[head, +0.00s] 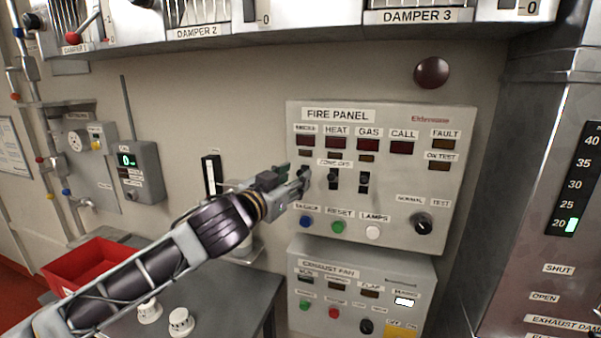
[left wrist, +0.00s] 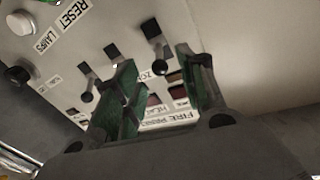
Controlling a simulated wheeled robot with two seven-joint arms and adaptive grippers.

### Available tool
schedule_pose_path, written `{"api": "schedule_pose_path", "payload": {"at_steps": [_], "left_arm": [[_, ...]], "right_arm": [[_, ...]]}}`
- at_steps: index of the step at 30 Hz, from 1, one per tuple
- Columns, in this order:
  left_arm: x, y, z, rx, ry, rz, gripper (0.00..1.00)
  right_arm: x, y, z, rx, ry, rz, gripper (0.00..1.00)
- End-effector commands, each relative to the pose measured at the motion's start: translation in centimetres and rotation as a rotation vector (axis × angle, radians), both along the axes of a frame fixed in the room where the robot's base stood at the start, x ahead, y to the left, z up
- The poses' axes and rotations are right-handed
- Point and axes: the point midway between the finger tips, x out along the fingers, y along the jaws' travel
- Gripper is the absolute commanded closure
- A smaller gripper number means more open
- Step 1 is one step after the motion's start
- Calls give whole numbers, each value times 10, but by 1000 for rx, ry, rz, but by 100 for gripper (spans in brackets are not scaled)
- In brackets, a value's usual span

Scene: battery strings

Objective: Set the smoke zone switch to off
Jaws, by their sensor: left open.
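The fire panel (head: 460,150) is a pale wall box with a row of three zone switches below its dark indicator windows. My left gripper (head: 296,178) is open in front of the row's left end, at the smoke column, and covers most of the smoke switch in the head view. In the left wrist view, which is turned over, the smoke zone switch (left wrist: 152,30) is the rightmost of the three. It lies beyond the gap between the open fingers (left wrist: 155,70). Contact cannot be told. The heat switch (head: 333,181) and gas switch (head: 364,183) stand to its right.
Blue, green (head: 338,227) and white buttons sit just below the switches, with a black rotary knob (head: 421,223) at lower right. The exhaust fan panel (head: 415,270) is underneath. A red bin (head: 85,262) and white knobs (head: 181,321) are at lower left. Damper units hang above.

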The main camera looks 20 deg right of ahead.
Motion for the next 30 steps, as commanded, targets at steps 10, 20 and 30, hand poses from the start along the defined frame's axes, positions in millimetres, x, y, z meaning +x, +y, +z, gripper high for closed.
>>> {"api": "schedule_pose_path", "payload": {"at_steps": [10, 20, 30], "left_arm": [[21, -22, 1, 1, 1, -1, 60], [28, -29, 0, 0, 0, 0, 60], [28, -29, 0, 1, 1, 0, 75]], "right_arm": [[0, 0, 7, 0, 0, 0, 60], [0, 3, 9, 3, 0, -2, 60], [0, 5, 8, 5, -1, -3, 60]]}}
